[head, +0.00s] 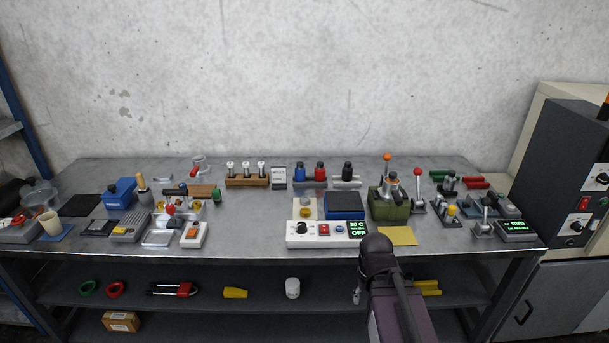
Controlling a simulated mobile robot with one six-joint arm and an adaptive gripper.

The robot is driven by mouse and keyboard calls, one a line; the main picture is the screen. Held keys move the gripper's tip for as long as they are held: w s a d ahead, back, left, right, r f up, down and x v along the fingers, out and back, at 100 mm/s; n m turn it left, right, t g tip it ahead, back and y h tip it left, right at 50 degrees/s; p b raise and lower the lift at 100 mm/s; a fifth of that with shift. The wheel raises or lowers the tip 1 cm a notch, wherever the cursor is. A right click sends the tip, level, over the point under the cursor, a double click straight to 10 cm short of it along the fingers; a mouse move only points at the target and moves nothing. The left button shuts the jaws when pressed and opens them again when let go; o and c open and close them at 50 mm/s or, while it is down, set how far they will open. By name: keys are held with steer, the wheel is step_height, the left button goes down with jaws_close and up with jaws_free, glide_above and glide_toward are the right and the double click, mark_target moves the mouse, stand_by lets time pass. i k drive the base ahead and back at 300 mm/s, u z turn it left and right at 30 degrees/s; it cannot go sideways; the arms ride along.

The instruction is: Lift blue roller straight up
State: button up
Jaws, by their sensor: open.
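The blue roller (300,173) is a small upright blue cylinder with a dark top. It stands at the back middle of the bench, at the left end of a low grey holder (311,184). A similar red roller (320,171) stands just right of it in the same holder. A black roller (347,171) stands in a separate pale holder (346,183) further right. My arm rises from the bottom right of centre, well in front of the rollers. I cannot make out my gripper's fingers in this view. Nothing covers the blue roller.
A small sign (279,177) and a wooden rack (247,181) with white-topped pieces stand left of the blue roller. In front are a blue box (344,205) and a white control panel (327,234). A green machine (389,204) with levers stands to the right.

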mark_target(299, 170)
steer(key=u, duration=0.1)
steer(key=i, duration=0.9)
steer(key=z, duration=0.05)
